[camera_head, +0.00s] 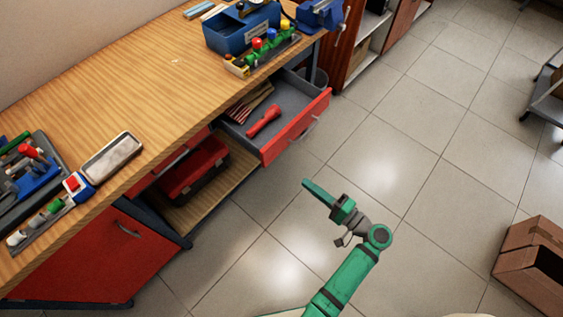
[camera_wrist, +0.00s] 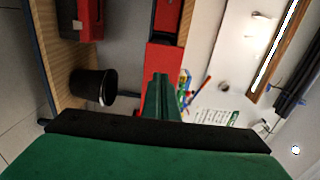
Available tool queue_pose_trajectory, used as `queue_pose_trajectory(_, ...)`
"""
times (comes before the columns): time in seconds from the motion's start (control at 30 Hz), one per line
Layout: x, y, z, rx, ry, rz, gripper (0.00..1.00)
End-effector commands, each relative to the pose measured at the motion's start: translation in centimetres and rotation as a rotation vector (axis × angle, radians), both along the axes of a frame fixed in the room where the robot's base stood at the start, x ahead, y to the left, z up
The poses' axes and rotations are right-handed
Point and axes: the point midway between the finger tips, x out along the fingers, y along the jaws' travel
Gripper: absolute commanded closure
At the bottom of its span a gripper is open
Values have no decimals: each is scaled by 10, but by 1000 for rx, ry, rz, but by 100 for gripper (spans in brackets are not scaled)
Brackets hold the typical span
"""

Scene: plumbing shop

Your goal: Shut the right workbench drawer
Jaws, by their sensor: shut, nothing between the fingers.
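The right workbench drawer (camera_head: 297,128) is pulled out from under the wooden bench top in the head view. Its red front has a metal handle (camera_head: 303,130), and its grey inside holds a red flashlight-like tool and some striped items. My gripper (camera_head: 308,187) is shut and empty, over the floor in front of and below the drawer front in the picture, with a visible gap between them. In the wrist view, my shut green fingers (camera_wrist: 166,92) point toward a red panel (camera_wrist: 160,62), which appears to be the drawer front. The fingertips partly cover it; contact cannot be told there.
The bench top (camera_head: 150,100) carries a blue toolbox (camera_head: 240,30), a tool rack and a vise. A red toolbox (camera_head: 193,168) sits on the lower shelf. A black bin (camera_wrist: 94,86) stands near the bench. A cardboard box (camera_head: 530,265) is at right. Tiled floor before the drawer is clear.

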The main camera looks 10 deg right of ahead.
Motion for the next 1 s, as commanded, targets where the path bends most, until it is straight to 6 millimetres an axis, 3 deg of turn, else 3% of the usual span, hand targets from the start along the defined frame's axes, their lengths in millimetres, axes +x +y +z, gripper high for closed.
queue_pose_trajectory(0.17, 8, 4, 5, 7, -12, 9, 100)
queue_pose_trajectory(0.7, 83, 63, 4, 5, -11, 9, 100)
queue_pose_trajectory(1.0, 107, 82, 4, 6, -11, 8, 100)
